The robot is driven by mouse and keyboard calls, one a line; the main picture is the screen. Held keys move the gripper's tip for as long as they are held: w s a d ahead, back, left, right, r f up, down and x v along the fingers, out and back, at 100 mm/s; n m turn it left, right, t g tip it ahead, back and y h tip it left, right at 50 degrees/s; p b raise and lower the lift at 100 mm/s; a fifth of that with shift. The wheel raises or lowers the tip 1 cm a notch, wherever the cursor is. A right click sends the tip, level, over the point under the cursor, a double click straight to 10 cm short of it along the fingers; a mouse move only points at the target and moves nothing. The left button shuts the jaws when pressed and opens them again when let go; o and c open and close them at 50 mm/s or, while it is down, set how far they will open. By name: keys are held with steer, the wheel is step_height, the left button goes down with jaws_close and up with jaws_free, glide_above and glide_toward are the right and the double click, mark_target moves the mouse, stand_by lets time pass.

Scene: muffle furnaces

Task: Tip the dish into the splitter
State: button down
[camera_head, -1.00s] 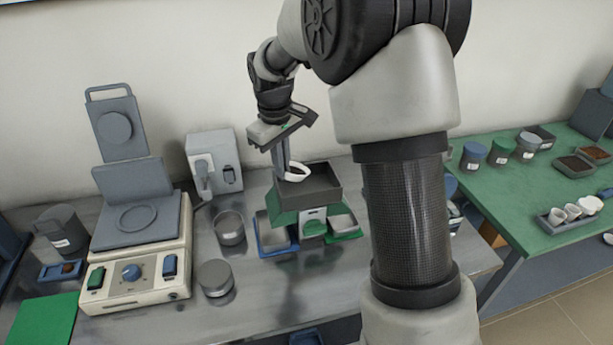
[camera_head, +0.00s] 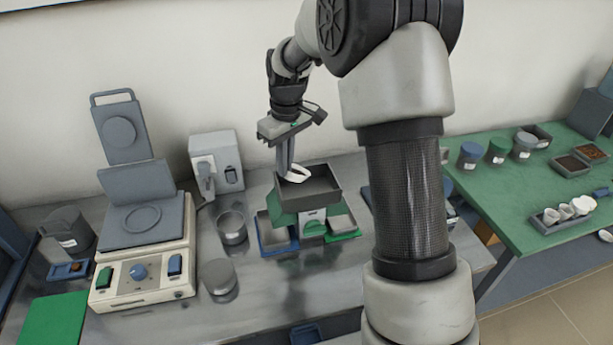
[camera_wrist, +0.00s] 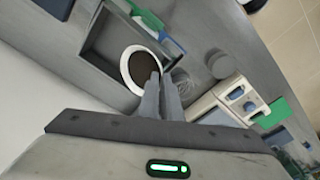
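The dish (camera_head: 298,174) is small and white, with dark brown material inside that shows in the wrist view (camera_wrist: 142,68). My gripper (camera_head: 287,172) points down and is shut on the dish's rim. The splitter (camera_head: 313,224) is green and grey with a wide dark open hopper (camera_head: 322,184) on top. The dish is over the left part of the hopper. It looks roughly level, and the material is still in it. The hopper's visible floor looks empty in the wrist view (camera_wrist: 112,38). A blue tray (camera_head: 275,241) and a green tray (camera_head: 345,232) sit at the splitter's sides.
Left of the splitter stand a metal beaker (camera_head: 232,228), a round grey tin (camera_head: 219,278) and a press-like device (camera_head: 143,262) with its lid raised. A white-grey instrument (camera_head: 216,163) stands near the wall. A green table (camera_head: 500,185) with jars and trays is at right.

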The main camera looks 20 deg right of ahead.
steer(key=shift+r, duration=0.1)
stand_by(0.3)
steer(key=shift+w+d+r+y+p, duration=0.2)
steer(key=shift+y+p, duration=0.1)
steer(key=shift+p, duration=0.55)
steer(key=shift+w+d+r+g+y+p, duration=0.15)
steer(key=shift+g+y+p, duration=0.3)
steer(key=shift+p, duration=0.45)
steer(key=shift+d, duration=0.1)
steer(key=shift+w+d+r+g+y, duration=0.25)
steer(key=shift+d+r+g+y, duration=0.2)
steer(key=shift+y, duration=0.1)
steer(key=shift+w+d+r+g+y, duration=0.15)
steer(key=shift+w+d+g+y, duration=0.1)
steer(key=shift+d+g+y, duration=0.2)
steer(key=shift+a+r+y, duration=0.1)
steer(key=shift+r+y, duration=0.05)
steer(key=shift+y, duration=0.1)
